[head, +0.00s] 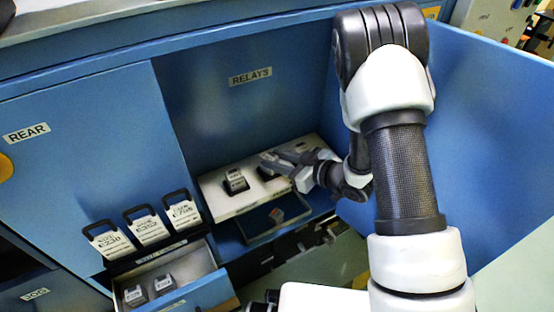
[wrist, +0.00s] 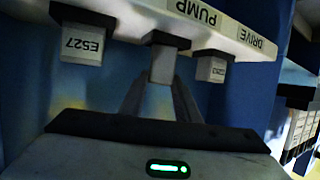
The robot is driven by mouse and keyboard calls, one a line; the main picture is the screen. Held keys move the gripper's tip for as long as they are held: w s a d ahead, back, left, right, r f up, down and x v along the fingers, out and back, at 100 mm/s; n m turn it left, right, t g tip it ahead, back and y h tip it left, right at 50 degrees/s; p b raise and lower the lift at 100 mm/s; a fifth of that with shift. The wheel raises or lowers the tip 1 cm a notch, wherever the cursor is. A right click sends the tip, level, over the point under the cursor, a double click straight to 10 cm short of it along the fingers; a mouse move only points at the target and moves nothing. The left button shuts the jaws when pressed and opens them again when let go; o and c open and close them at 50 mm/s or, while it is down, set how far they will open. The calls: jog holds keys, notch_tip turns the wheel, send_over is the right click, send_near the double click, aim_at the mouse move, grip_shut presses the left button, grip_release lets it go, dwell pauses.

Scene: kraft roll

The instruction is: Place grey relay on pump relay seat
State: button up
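The grey relay (wrist: 162,66) is a small plain grey block in the wrist view, which is upside down. It meets the dark seat by the PUMP label (wrist: 196,11); whether it is fully seated cannot be told. My gripper (wrist: 161,82) has a finger on each side of the relay, apparently shut on it. In the head view, my gripper (head: 275,161) is low over the white relay panel (head: 228,204), beside a dark seat (head: 267,173). The fingers and arm hide much of the relay there.
A relay marked E527 (wrist: 83,45) and one by the DRIVE label (wrist: 212,68) flank my fingers closely. A dark tray (head: 262,226) lies before the panel. An open drawer (head: 197,264) holds two relays (head: 134,295). The cabinet door (head: 490,130) stands close to my arm.

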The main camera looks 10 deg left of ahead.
jog(key=o, duration=0.4)
jog(key=shift+r, duration=0.1)
jog(key=shift+r+p, duration=0.35)
jog(key=shift+p, duration=0.15)
jog(key=p+v, duration=0.1)
jog(key=v, duration=1.1)
jog(key=shift+s+p, duration=0.1)
jog(key=shift+p, duration=0.3)
